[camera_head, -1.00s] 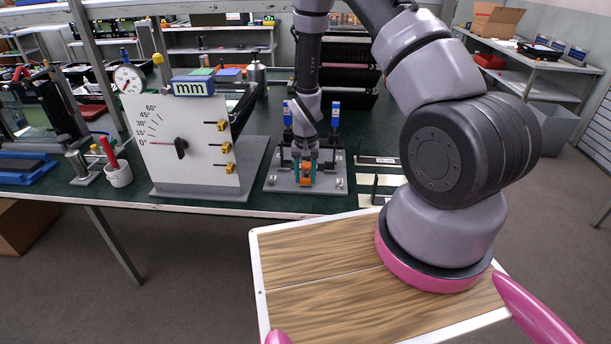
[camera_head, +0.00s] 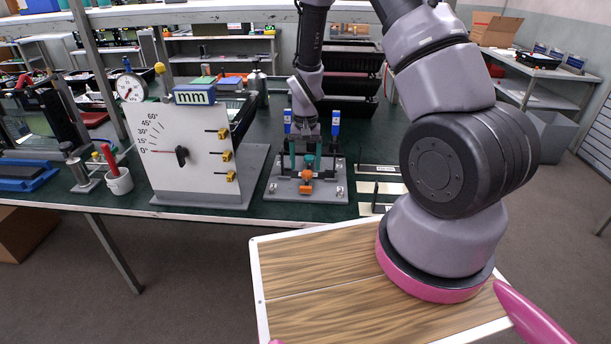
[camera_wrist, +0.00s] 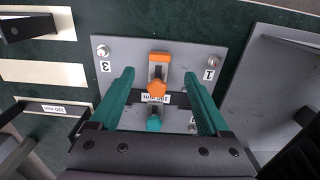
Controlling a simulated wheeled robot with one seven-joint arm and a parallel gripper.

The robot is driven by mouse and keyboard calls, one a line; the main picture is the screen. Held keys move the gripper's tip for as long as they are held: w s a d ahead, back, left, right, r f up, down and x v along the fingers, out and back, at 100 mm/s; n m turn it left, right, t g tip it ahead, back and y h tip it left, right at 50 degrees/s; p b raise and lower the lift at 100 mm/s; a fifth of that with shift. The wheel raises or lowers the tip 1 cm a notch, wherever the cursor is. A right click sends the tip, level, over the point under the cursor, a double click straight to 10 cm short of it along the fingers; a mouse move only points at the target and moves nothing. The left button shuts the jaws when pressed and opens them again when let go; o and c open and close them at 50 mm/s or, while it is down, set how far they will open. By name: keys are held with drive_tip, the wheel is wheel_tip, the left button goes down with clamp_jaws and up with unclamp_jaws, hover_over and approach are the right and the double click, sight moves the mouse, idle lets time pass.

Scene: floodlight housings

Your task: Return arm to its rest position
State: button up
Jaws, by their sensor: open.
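My gripper (camera_head: 305,158) hangs over the grey fixture plate (camera_head: 332,189) on the green bench, and its arm reaches in from the right. In the wrist view my gripper (camera_wrist: 158,76) shows two teal fingers spread apart, with no object gripped between them. Below and between them on the plate is an orange clamp piece (camera_wrist: 157,88), with a teal knob (camera_wrist: 153,123) nearer the palm. The orange piece also shows in the head view (camera_head: 306,188), just in front of the fingers. Part of the fixture is hidden behind the gripper.
A white angle gauge panel (camera_head: 195,160) marked "mm" stands left of the fixture. Two blue-topped posts (camera_head: 335,122) rise close on either side of the gripper. Labelled pale strips (camera_head: 380,188) lie to the right. A white cup (camera_head: 119,181) stands at the left.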

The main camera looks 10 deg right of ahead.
drive_tip(key=shift+r, duration=0.95)
drive_tip(key=s+d+r+t+y, duration=0.1)
drive_tip(key=s+d+r+t, duration=0.1)
drive_tip(key=r, duration=1.1)
drive_tip(key=s+d+r+t, duration=0.1)
drive_tip(key=s+r, duration=0.1)
drive_tip(key=r, duration=1)
drive_tip(key=s+d+r+t+y, duration=0.1)
drive_tip(key=s+d+r+t, duration=0.2)
drive_tip(key=s+r, duration=1.2)
drive_tip(key=s+t, duration=0.1)
drive_tip(key=s, duration=0.1)
drive_tip(key=shift+s+m, duration=0.3)
